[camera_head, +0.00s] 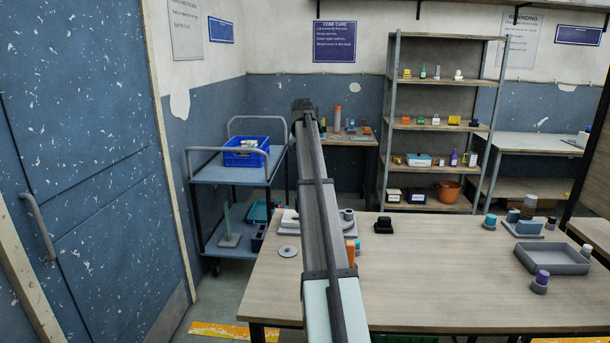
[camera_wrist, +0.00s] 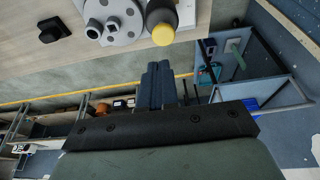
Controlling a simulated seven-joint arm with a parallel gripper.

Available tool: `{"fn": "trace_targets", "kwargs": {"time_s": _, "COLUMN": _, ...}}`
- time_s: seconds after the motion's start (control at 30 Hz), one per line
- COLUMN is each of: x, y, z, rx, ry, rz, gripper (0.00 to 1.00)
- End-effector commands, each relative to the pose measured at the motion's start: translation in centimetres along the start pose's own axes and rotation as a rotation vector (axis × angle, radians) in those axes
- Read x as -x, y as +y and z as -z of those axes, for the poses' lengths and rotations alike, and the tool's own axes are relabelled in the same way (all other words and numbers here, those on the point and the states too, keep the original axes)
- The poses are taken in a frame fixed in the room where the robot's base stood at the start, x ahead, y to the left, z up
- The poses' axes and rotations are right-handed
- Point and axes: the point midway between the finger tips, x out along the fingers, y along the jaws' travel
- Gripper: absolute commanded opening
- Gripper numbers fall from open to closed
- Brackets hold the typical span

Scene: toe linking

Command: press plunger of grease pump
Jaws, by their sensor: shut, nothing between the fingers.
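In the wrist view, the grease pump shows as a thick dark cylinder (camera_wrist: 160,12) with a yellow rounded end (camera_wrist: 163,34), taken to be its plunger, on a light grey base. My gripper (camera_wrist: 158,66) points up the picture toward it, with its dark fingers together and empty. The fingertips appear just below the yellow end in that picture; a gap shows, but its depth is unclear. In the head view, my arm crosses in front of the pump and hides it and my gripper. Only part of the light base (camera_head: 290,218) shows left of the arm.
A grey disc with holes (camera_wrist: 120,38) sits beside the pump, and a black block (camera_head: 383,225) stands farther right on the table (camera_head: 430,290). A small flat disc (camera_head: 288,251) and an orange part (camera_head: 350,252) lie near my arm. A grey tray (camera_head: 552,259) is at right.

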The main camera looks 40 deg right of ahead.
Motion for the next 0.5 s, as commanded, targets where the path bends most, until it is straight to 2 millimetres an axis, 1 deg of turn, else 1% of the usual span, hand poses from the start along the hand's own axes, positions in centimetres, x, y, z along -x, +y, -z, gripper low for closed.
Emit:
{"fn": "trace_targets", "kwargs": {"time_s": 0.03, "x": 0.9, "y": 0.0, "z": 0.1, "rx": 0.0, "ry": 0.002, "rz": 0.0, "gripper": 0.0}}
{"fn": "trace_targets", "kwargs": {"time_s": 0.2, "x": 2.6, "y": 0.0, "z": 0.1, "rx": 0.0, "ry": 0.001, "rz": 0.0, "gripper": 0.0}}
{"fn": "trace_targets", "kwargs": {"time_s": 0.33, "x": 3.2, "y": 0.0, "z": 0.1, "rx": 0.0, "ry": 0.001, "rz": 0.0, "gripper": 0.0}}
{"fn": "trace_targets", "kwargs": {"time_s": 0.5, "x": 3.4, "y": 0.0, "z": 0.0, "rx": 0.0, "ry": 0.001, "rz": 0.0, "gripper": 0.0}}
